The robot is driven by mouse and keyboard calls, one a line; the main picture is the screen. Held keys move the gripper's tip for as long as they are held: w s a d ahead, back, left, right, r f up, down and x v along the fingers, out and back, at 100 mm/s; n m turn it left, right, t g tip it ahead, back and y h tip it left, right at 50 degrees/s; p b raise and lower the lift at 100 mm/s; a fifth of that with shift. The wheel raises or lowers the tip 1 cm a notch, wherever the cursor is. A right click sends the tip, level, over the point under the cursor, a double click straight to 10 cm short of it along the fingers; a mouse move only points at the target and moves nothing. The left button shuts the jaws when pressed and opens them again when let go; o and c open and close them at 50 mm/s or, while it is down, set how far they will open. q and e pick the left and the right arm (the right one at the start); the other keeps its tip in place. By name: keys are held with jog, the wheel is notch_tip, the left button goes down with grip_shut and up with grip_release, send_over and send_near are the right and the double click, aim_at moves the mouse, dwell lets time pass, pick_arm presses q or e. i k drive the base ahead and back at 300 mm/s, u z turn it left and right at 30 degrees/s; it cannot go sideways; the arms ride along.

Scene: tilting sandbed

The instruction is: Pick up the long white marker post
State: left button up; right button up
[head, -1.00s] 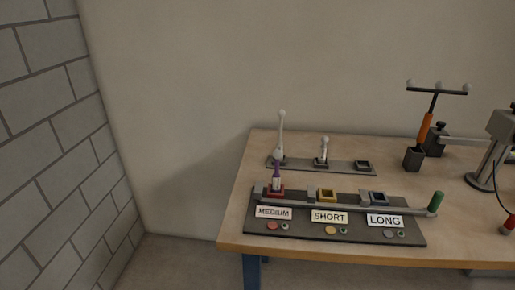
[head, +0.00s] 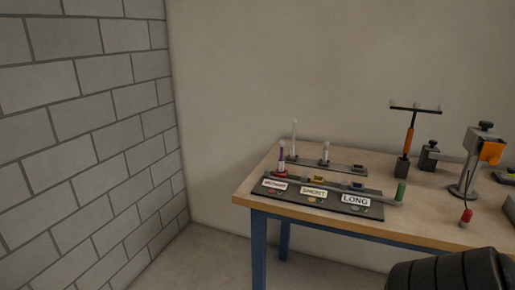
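The long white marker post (head: 294,139) stands upright at the left end of the back rack (head: 347,167) on the table. It is thin, with a small round top; its foot is partly hidden behind the front station. A shorter white post (head: 326,152) stands to its right in the same rack. Neither of my grippers shows in the head view.
A block wall (head: 90,130) is at left. A dark ribbed shape covers the bottom right.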

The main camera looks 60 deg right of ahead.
aim_at(292, 153)
jog(key=i, duration=1.6)
jog(key=z, duration=1.05)
jog(key=i, duration=1.2)
jog(key=z, duration=1.3)
